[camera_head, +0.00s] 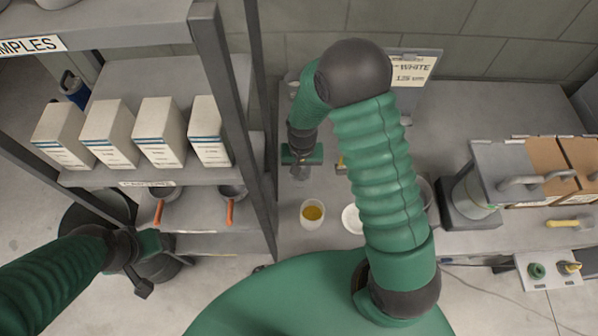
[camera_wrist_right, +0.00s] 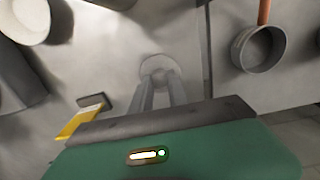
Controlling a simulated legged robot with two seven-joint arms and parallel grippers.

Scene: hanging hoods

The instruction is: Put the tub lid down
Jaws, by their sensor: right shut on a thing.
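My right gripper (camera_head: 300,170) is over the bench, beyond the white tub (camera_head: 312,214), which stands upright with yellow contents. In the right wrist view its two fingers (camera_wrist_right: 165,92) are closed together on a small pale round thing, which looks like the tub lid (camera_wrist_right: 157,65). The lid's underside is hidden, and I cannot tell whether it touches the bench. A white round dish (camera_head: 351,220) is right of the tub, partly covered by my right arm. My left gripper (camera_head: 143,287) is low at the left by the shelf; its jaws are too unclear to judge.
A shelf rack (camera_head: 235,100) with several white cartons (camera_head: 160,130) stands left of the bench, its post close to my right gripper. Pans with orange handles (camera_head: 229,212) sit on a lower shelf. A yellow-handled item (camera_wrist_right: 82,122) lies near the gripper. A sign (camera_head: 412,70) stands behind.

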